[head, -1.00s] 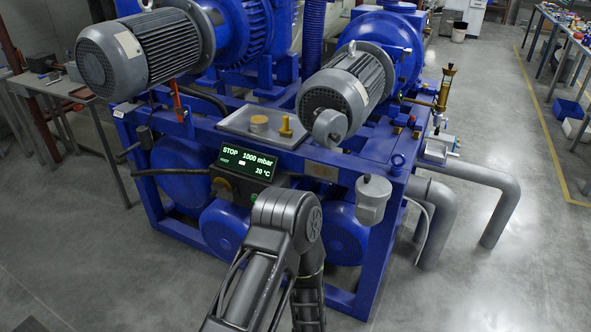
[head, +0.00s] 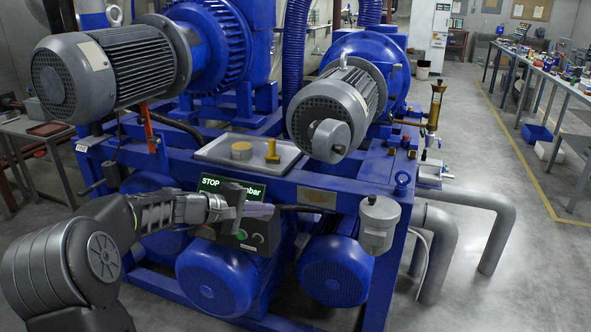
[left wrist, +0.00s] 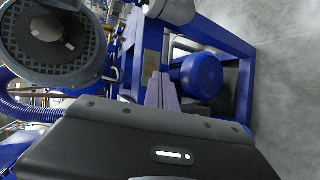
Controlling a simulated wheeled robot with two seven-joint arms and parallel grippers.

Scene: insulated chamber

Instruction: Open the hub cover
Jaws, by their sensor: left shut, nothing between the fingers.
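The motor on the right of the blue machine carries a short grey cylinder (head: 328,140) on its front face. It may be the hub cover, but no label shows this. The gripper's fingers (left wrist: 163,91) also show in the left wrist view. My right gripper is out of view.
The control box's green display (head: 228,187) is partly hidden by my left gripper. A grey tray (head: 215,151) with yellow fittings lies above it. A white canister (head: 379,222) hangs at the frame's right corner. Grey pipes (head: 478,203) stick out right. Open floor lies beyond.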

